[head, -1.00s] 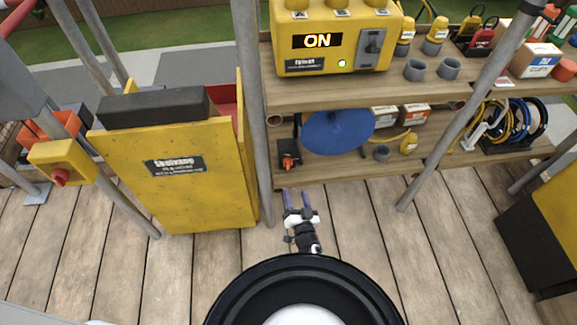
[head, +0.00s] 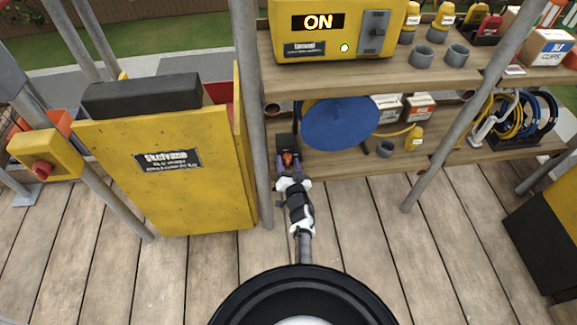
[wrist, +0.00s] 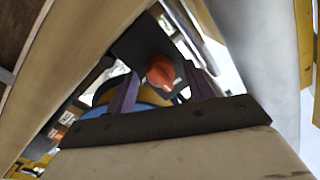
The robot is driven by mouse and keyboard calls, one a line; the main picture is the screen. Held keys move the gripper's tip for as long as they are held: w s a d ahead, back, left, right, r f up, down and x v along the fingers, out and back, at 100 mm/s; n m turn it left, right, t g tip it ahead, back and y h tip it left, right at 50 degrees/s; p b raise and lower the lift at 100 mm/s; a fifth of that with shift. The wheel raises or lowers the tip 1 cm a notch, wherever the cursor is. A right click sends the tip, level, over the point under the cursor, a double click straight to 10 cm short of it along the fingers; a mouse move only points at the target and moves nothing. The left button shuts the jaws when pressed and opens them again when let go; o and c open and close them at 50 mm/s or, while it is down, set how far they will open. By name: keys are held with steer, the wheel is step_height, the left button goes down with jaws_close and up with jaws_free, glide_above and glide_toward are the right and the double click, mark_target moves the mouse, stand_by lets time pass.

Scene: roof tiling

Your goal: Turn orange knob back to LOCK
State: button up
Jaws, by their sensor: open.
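The orange knob (head: 288,158) sits on a small black box (head: 285,143) at the left end of the lower shelf, beside a blue disc. In the wrist view the knob (wrist: 161,72) shows up close on its dark box (wrist: 142,42). My gripper (head: 288,164) is open, with its purple fingers pointing at the knob. In the wrist view my gripper (wrist: 163,90) has one finger on each side of the knob, with gaps visible. I cannot read any LOCK mark.
A yellow control box (head: 330,30) showing ON with a lit green light stands on the upper shelf (head: 400,82). A grey pole (head: 257,150) rises just left of the knob. The blue disc (head: 338,124) is close on its right. A yellow hopper (head: 165,170) stands at left.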

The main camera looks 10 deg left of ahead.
steer(key=c, duration=1)
steer(key=shift+o, duration=0.2)
steer(key=shift+m+p, duration=0.3)
steer(key=m+p, duration=0.1)
steer(key=m, duration=0.1)
steer(key=shift+r+m+p, duration=0.15)
steer(key=shift+m+p, duration=0.15)
steer(key=shift+p, duration=0.05)
steer(key=m+p, duration=0.1)
steer(key=m, duration=0.1)
steer(key=m+p, duration=0.1)
steer(key=m, duration=0.2)
steer(key=shift+f+m+t, duration=0.2)
steer(key=shift+m+t, duration=0.1)
steer(key=m, duration=0.5)
steer(key=shift+h, duration=0.4)
steer(key=m, duration=0.5)
steer(key=shift+a+f+t+h, duration=0.1)
steer(key=shift+t+h, duration=0.2)
